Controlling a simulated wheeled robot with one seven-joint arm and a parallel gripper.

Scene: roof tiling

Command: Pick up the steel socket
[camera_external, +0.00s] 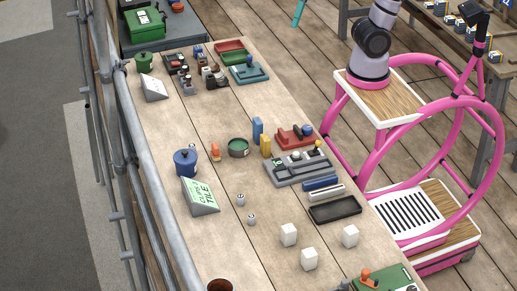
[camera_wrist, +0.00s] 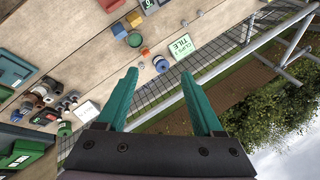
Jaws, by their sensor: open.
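Two small silvery cylinders stand upright on the plank bench (camera_external: 215,120) in the external view. One (camera_external: 241,199) is just right of the green-and-white sign, and the other (camera_external: 251,218) is a little nearer the camera. Either could be the steel socket; at this size I cannot tell which. My gripper (camera_wrist: 160,75) shows in the wrist view, its two teal fingers spread apart with nothing between them. It is above the bench, apart from the things on it. Its fingers are outside the external view.
The sign (camera_external: 200,197) and a blue lidded pot (camera_external: 186,163) stand left of the cylinders. White blocks (camera_external: 289,235) and a black tray (camera_external: 335,209) lie to the right. A grey rail (camera_external: 150,150) runs along the bench's left side. Clear planks surround the cylinders.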

